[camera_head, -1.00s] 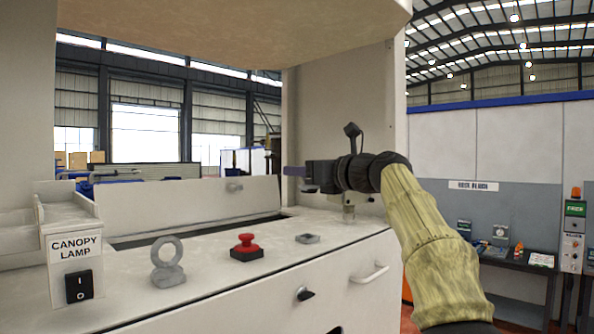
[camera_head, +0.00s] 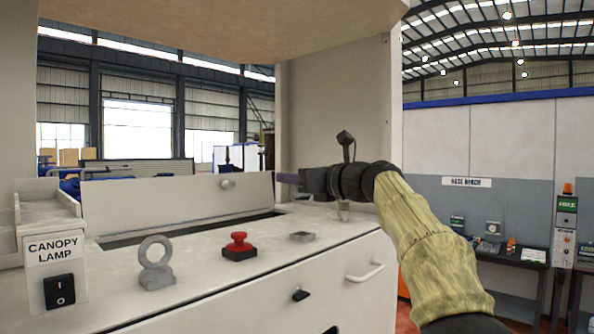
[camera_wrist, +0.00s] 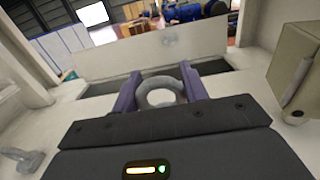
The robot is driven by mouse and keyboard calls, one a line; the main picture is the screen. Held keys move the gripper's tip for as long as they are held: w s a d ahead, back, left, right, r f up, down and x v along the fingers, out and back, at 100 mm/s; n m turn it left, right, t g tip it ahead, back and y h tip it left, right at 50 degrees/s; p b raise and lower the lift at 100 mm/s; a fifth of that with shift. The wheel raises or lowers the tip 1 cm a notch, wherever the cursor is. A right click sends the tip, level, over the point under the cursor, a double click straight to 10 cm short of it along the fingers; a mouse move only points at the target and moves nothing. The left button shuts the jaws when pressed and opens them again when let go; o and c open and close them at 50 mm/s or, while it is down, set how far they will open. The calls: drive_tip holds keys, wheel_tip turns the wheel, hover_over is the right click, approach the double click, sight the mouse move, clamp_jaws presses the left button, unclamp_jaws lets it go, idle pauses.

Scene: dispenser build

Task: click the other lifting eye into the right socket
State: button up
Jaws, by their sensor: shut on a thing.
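A grey lifting eye (camera_head: 156,264) stands upright at the left of the pale counter in the head view. A small grey square fitting, which looks like the right socket (camera_head: 302,236), lies flat to the right of the red button. My gripper (camera_head: 289,178) is above the rear right of the counter, its purple fingers pointing left. In the wrist view the fingers (camera_wrist: 160,92) are shut on another grey lifting eye (camera_wrist: 159,98), whose ring shows between them. This held eye cannot be made out in the head view, and its lower part is hidden in the wrist view.
A red push button (camera_head: 239,243) stands between the standing eye and the socket. A low panel (camera_head: 180,203) with a knob rises behind a dark slot. The canopy lamp switch box (camera_head: 55,262) is at left. Canopy wall (camera_head: 335,110) and roof bound the space around my arm.

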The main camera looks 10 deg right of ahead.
drive_tip(key=shift+s+a+f, duration=0.1)
drive_tip(key=shift+a+f, duration=0.1)
drive_tip(key=shift+f, duration=0.5)
drive_tip(key=shift+s+d+f, duration=0.1)
drive_tip(key=shift+f, duration=0.55)
drive_tip(key=shift+w+d+f+b, duration=0.1)
drive_tip(key=shift+w+f+b, duration=0.05)
drive_tip(key=shift+f, duration=0.65)
drive_tip(key=shift+w+f+b, duration=0.1)
drive_tip(key=shift+f+b, duration=0.05)
drive_tip(key=shift+f, duration=0.6)
drive_tip(key=shift+s+f+b, duration=0.3)
drive_tip(key=shift+f+b, duration=0.5)
drive_tip(key=shift+w+f, duration=0.15)
drive_tip(key=shift+n+b, duration=0.3)
drive_tip(key=shift+b, duration=0.05)
drive_tip(key=shift+f, duration=0.25)
